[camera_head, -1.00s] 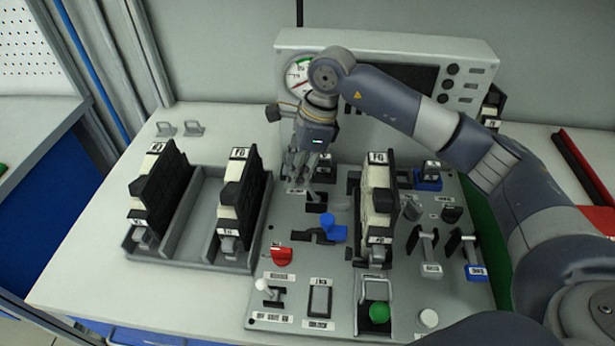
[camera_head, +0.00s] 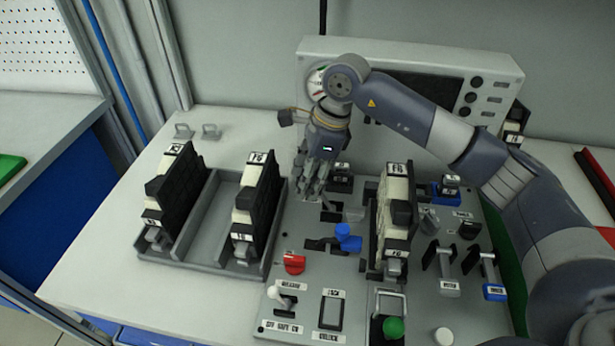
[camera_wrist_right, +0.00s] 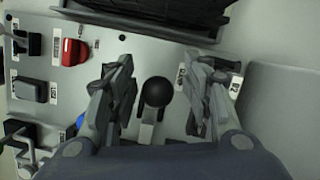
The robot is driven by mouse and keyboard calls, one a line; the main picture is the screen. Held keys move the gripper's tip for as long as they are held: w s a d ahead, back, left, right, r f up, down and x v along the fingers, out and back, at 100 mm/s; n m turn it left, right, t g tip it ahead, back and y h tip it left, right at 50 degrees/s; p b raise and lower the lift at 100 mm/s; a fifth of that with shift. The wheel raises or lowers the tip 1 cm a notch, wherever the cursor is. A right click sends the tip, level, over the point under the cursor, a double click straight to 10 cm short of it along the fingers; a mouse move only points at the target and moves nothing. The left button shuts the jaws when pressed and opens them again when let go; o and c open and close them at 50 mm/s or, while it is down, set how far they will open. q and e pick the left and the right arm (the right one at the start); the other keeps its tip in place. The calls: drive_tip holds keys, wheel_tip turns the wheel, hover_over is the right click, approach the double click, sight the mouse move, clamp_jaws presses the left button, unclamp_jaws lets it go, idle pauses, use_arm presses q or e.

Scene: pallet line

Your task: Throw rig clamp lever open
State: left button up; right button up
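A lever with a black ball knob (camera_wrist_right: 157,92) and a pale shaft stands on the rig panel (camera_wrist_right: 130,50) in the right wrist view. My right gripper (camera_wrist_right: 160,85) is open, with one finger on each side of the knob and a visible gap on both sides. In the head view my right gripper (camera_head: 314,190) points down over the back left part of the panel (camera_head: 345,285). It hides most of that lever there. I cannot read a label for the lever. My left gripper is not in view.
A blue handle (camera_head: 347,240) and a red knob (camera_head: 294,262) are in front of the gripper. A tall black-and-white module (camera_head: 397,215) stands to its right. A grey tray (camera_head: 205,225) with two similar modules is to the left. A gauge box (camera_head: 430,60) stands behind.

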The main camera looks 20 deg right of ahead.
drive_tip(key=shift+s+d, duration=0.1)
drive_tip(key=shift+d+r, duration=0.1)
drive_tip(key=shift+r, duration=0.05)
drive_tip(key=v, duration=1.1)
drive_tip(key=shift+r, duration=0.3)
